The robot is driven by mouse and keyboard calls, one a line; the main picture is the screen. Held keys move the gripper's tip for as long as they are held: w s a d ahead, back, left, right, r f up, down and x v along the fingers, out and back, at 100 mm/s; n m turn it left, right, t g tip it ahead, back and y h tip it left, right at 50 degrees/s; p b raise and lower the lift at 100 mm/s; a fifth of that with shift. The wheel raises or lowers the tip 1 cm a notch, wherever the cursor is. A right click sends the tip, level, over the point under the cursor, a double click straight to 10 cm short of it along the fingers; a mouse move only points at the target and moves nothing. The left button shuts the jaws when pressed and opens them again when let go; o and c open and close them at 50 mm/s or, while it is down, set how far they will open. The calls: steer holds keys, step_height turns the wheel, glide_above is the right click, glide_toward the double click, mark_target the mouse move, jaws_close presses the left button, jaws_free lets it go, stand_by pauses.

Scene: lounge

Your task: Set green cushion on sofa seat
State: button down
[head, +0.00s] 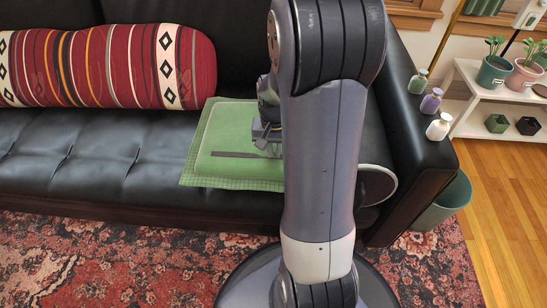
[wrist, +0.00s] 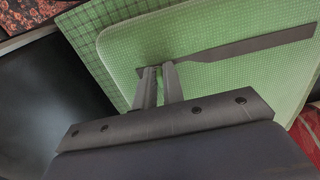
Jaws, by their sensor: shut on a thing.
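The green cushion (head: 225,135) lies flat over the right part of the black sofa seat (head: 100,160). A green checked cloth (head: 196,176) shows under it along its left and front edges. My gripper (head: 270,146) points down at the cushion's top, its fingers close together. In the wrist view the fingertips (wrist: 158,70) meet at a dark grey strip (wrist: 245,48) across the green cushion (wrist: 200,30), and appear shut on it. My arm hides the cushion's right side in the head view. Whether the cushion's full weight rests on the seat cannot be told.
A red striped bolster (head: 110,65) lies on the sofa's left. Small bottles (head: 432,104) stand on the right armrest (head: 400,120). A white shelf (head: 490,85) with plants and a green bin (head: 440,205) are at the right. The seat's middle is clear.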

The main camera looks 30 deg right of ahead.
steer(key=shift+f+b, duration=0.3)
steer(key=shift+f, duration=1.05)
steer(key=shift+f, duration=0.15)
steer(key=c, duration=1.5)
jaws_free()
step_height(320, 180, up, 12)
steer(key=p, duration=0.4)
steer(key=shift+s+p, duration=0.1)
steer(key=shift+p, duration=0.3)
